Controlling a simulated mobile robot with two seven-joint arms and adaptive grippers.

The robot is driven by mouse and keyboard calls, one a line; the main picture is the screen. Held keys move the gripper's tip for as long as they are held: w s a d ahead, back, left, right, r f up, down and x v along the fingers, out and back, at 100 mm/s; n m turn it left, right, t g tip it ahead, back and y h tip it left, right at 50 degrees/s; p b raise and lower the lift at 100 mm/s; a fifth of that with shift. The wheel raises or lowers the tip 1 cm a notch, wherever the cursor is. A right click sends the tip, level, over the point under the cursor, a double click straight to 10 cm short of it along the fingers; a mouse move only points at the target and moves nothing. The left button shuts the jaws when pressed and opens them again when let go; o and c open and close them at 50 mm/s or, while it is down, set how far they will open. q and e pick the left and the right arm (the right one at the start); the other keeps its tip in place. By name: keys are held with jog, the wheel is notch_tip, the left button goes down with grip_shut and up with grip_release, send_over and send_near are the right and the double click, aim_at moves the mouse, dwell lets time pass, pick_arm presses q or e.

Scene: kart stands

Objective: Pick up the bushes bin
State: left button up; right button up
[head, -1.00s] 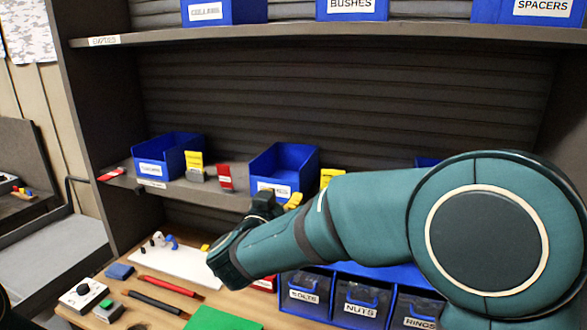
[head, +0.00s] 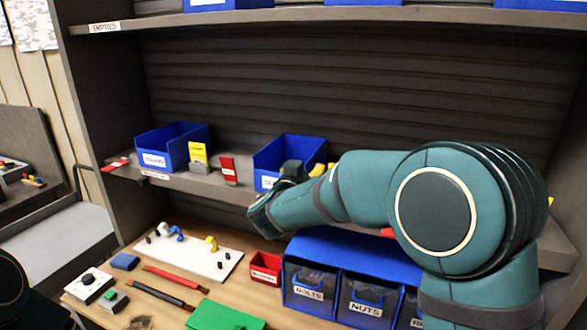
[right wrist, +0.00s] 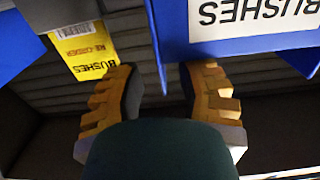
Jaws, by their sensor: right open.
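The blue bushes bin (head: 285,152) stands on the middle shelf, partly hidden by my right arm in the head view. Its white BUSHES label (right wrist: 245,15) shows upside down in the right wrist view. My right gripper (right wrist: 163,80) is open and empty, its two yellow-padded fingers spread just short of the bin, near its lower front edge and one side. No contact is clear. My left gripper is not in view.
A yellow BUSHES card (right wrist: 85,45) stands beside the bin. Another blue bin (head: 170,150), a yellow card (head: 198,153) and a red card (head: 229,170) stand left on the shelf. Below are a blue drawer unit (head: 345,258) and a white board (head: 190,252). The upper shelf (head: 330,20) overhangs.

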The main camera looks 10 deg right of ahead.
aim_at(312, 162)
jog(key=x, duration=0.5)
jog(key=shift+a+p, duration=0.1)
jog(key=shift+p, duration=0.2)
jog(key=shift+c, duration=0.3)
grip_shut()
jog(key=shift+r, duration=0.1)
